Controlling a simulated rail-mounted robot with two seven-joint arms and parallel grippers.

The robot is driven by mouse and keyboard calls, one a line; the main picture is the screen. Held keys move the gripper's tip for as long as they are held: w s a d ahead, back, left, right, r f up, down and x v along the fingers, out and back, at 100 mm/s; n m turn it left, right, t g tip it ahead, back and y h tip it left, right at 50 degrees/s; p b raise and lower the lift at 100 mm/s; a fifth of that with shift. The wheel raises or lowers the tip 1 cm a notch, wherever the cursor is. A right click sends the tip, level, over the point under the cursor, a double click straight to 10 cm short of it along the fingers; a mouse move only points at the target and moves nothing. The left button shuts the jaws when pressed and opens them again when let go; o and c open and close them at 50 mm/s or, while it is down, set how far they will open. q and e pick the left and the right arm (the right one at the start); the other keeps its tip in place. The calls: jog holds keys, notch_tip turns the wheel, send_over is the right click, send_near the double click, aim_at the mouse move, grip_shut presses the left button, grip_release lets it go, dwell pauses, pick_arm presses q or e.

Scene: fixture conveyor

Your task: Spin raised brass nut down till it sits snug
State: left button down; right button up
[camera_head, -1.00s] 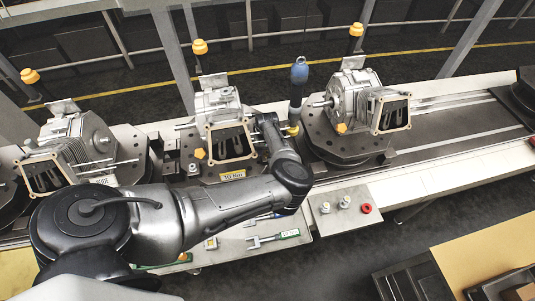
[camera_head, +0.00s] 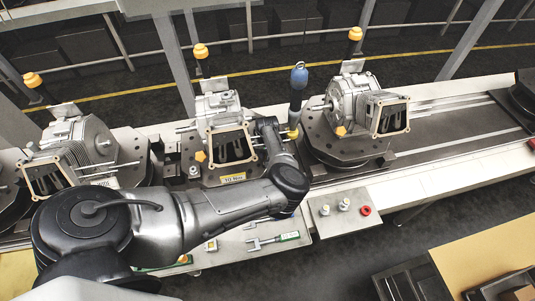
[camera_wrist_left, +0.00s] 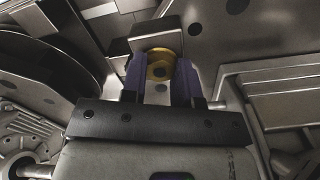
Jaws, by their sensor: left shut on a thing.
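The brass nut (camera_wrist_left: 160,68) shows in the left wrist view as a round yellow piece between the two purple-sided fingers of my left gripper (camera_wrist_left: 162,80). The fingers are shut on it. In the head view my left gripper (camera_head: 288,134) is at the right side of the middle fixture plate (camera_head: 190,172), by the foot of a dark upright post with a blue top (camera_head: 299,76). A small yellow patch shows beside the gripper there. The thread under the nut and any gap below it are hidden. My right gripper is not in view.
Grey engine castings stand on fixtures at the left (camera_head: 85,140), middle (camera_head: 218,105) and right (camera_head: 352,100) of the conveyor (camera_head: 460,135). A front shelf (camera_head: 340,221) holds small fittings and a red ring (camera_head: 365,210). Green-handled tools (camera_head: 285,237) lie left of it.

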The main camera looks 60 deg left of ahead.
pick_arm(q)
jog(key=m+p, duration=0.1)
jog(key=m, duration=0.1)
jog(key=m+p, duration=0.3)
jog(key=m, duration=0.1)
jog(key=shift+s+r+p, duration=0.1)
jog(key=shift+r+p, duration=0.2)
jog(key=shift+p, duration=0.1)
jog(key=shift+f+m+p, duration=0.15)
jog(key=shift+m+p, duration=0.35)
jog(key=shift+m, duration=0.7)
jog(key=shift+f+m, duration=0.15)
jog(key=shift+m, duration=0.15)
jog(key=c, duration=1.1)
grip_release()
